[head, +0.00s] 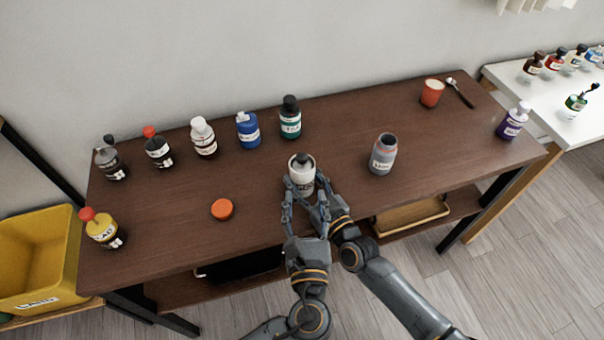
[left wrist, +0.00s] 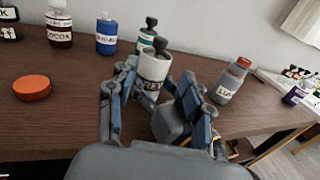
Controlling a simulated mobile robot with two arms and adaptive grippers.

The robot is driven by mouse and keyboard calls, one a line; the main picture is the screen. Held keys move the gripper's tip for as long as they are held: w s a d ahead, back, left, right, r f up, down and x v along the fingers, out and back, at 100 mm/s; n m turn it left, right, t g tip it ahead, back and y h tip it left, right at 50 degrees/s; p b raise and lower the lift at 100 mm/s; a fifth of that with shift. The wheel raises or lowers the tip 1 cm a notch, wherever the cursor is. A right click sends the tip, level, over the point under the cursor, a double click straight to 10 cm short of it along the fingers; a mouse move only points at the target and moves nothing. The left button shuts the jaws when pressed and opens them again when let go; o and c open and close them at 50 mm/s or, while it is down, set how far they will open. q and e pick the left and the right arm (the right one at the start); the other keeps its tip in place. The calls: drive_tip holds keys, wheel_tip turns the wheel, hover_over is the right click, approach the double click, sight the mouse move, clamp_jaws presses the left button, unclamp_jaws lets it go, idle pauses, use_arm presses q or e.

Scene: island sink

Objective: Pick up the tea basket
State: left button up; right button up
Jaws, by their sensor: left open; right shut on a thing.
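No basket clearly marked as tea shows. A green bottle with a black cap (head: 290,120) stands behind.
Several labelled bottles line the back left of the brown table (head: 262,178). An orange lid (head: 222,209) lies left, and an uncapped grey bottle (head: 383,156) stands right. A shallow yellowish tray (head: 410,215) is on the lower shelf. A yellow bin (head: 38,250) is at far left.

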sight(302, 162)
use_arm(q)
drive_tip(key=w, duration=0.6)
drive_tip(key=shift+w+a, duration=0.1)
drive_tip(key=shift+a, duration=0.05)
drive_tip(key=shift+w+a+r, duration=0.1)
drive_tip(key=shift+w+r, duration=0.1)
drive_tip(key=shift+w, duration=1.15)
drive_tip(key=shift+w+a+r, duration=0.1)
drive_tip(key=shift+w+r, duration=0.05)
drive_tip(key=shift+w, duration=1.2)
clamp_jaws()
